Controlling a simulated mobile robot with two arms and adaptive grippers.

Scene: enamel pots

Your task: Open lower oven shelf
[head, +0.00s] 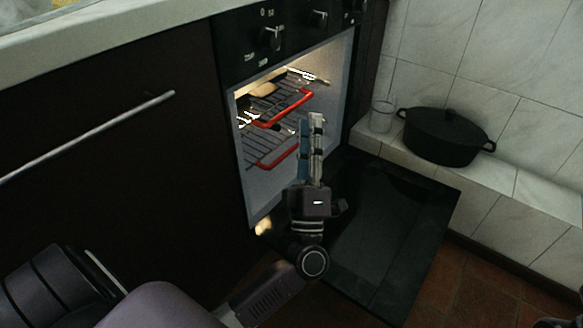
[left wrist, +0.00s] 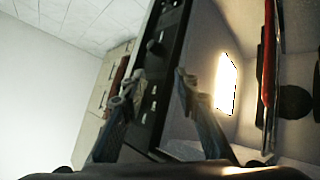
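The oven (head: 245,190) has its dark door (head: 385,230) folded down open. Inside, the lower shelf (head: 277,158) is a wire rack with a red front bar. The upper shelf (head: 290,112), also red-fronted, sits above it and looks pulled slightly forward. My left gripper (head: 311,119) points up in front of the oven opening, just right of the shelves' red bars, above the open door. In the left wrist view its fingers (left wrist: 158,76) are apart with nothing between them. A red bar (left wrist: 268,75) stands to their right there; which shelf it belongs to is unclear. My right gripper is not seen.
A black pot (head: 445,137) and a clear glass (head: 381,116) stand on the tiled ledge at right. Oven knobs (head: 271,38) are above the opening. A dark cabinet with a long handle (head: 90,135) is at left.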

